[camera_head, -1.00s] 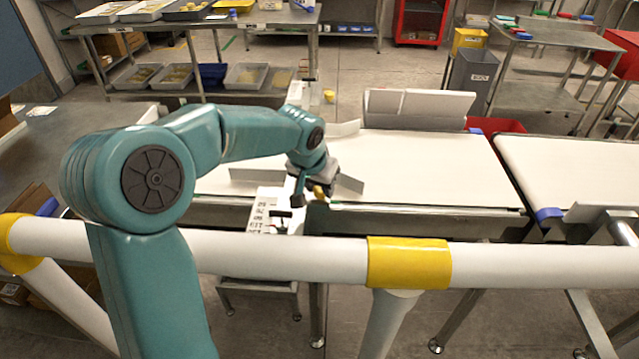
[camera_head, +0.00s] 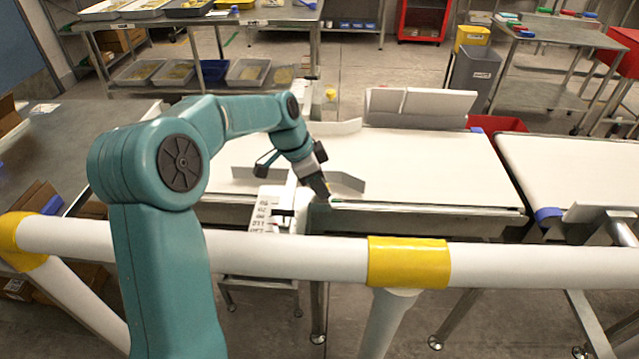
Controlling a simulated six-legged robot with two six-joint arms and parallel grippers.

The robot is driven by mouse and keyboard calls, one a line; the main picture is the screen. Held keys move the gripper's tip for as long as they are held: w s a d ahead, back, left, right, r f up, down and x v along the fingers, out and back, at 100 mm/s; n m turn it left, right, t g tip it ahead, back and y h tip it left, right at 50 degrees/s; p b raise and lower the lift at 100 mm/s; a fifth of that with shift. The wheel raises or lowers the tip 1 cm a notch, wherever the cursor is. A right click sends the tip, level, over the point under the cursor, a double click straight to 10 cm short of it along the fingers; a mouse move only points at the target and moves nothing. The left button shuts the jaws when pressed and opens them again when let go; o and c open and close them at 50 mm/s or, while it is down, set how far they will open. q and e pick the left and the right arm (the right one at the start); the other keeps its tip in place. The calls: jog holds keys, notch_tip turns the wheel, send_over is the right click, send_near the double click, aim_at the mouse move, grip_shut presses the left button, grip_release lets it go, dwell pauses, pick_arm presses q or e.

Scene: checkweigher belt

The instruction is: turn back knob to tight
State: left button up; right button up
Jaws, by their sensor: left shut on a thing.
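My left gripper (camera_head: 322,190) comes in from the left and points down at the near edge of the white belt. It is shut on a small yellow knob there, which the fingers almost fully hide. A second yellow knob (camera_head: 331,94) stands free at the far side of the belt, beyond the grey guide rail. How tight either knob is cannot be seen. My right gripper is not in view.
The white belt (camera_head: 430,165) is bare. Angled grey guides (camera_head: 345,182) lie near the gripper. A white rail with a yellow band (camera_head: 408,262) crosses in front. A labelled white panel (camera_head: 266,210) sits left of the gripper.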

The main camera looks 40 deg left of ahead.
pick_arm(q)
jog(key=m, duration=0.3)
jog(key=shift+w+a+g+h, duration=0.1)
jog(key=shift+g+h, duration=0.3)
jog(key=m+p, duration=0.1)
jog(key=m, duration=0.1)
jog(key=shift+r+m+g+h, duration=0.15)
jog(key=shift+m+g+h, duration=0.15)
jog(key=shift+g, duration=0.1)
jog(key=m+g+p, duration=0.1)
jog(key=m+p, duration=0.1)
jog(key=m, duration=0.1)
jog(key=shift+w+m, duration=0.15)
jog(key=shift+m, duration=0.15)
jog(key=shift+w+m+g+p, duration=0.1)
jog(key=shift+m+g+p, duration=0.7)
jog(key=shift+m, duration=0.7)
jog(key=o, duration=1)
jog(key=shift+a, duration=0.1)
